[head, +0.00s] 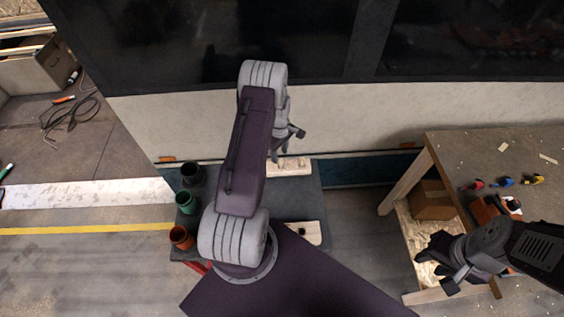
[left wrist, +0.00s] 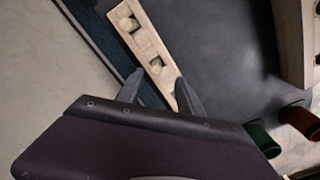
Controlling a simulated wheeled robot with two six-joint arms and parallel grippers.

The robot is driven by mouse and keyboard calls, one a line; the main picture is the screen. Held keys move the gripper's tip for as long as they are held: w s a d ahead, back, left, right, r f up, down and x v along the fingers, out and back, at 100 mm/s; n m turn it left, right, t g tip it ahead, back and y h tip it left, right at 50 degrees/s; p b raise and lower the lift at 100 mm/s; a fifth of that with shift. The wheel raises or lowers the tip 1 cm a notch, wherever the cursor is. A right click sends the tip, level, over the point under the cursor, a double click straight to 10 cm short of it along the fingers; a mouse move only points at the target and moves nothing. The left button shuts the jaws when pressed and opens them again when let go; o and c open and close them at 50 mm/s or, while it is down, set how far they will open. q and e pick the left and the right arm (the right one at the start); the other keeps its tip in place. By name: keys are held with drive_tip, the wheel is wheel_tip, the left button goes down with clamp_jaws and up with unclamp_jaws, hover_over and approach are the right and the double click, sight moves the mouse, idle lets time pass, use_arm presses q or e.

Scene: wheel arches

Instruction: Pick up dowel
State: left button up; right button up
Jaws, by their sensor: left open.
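The block also shows in the head view (head: 290,167), partly behind my left arm.
Black (head: 191,174), green (head: 185,202) and orange (head: 181,238) cups stand along the table's left edge. A second wooden block (head: 309,233) lies at the front right. A pale panelled wall (head: 330,115) rises behind the table. The workbench (head: 500,150) at right holds small coloured items.

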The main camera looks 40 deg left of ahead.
sight(281, 160)
use_arm(q)
drive_tip(key=shift+w+f, duration=0.15)
drive_tip(key=shift+f, duration=0.3)
drive_tip(key=shift+w+f, duration=0.2)
drive_tip(key=shift+w, duration=0.05)
wheel_tip(281, 160, down, 5)
drive_tip(key=shift+s+d+r+p, duration=0.15)
drive_tip(key=shift+p, duration=0.7)
drive_tip(key=shift+f, duration=0.2)
drive_tip(key=c, duration=0.5)
clamp_jaws()
use_arm(e)
drive_tip(key=shift+w+r, duration=0.4)
drive_tip(key=shift+r, duration=0.45)
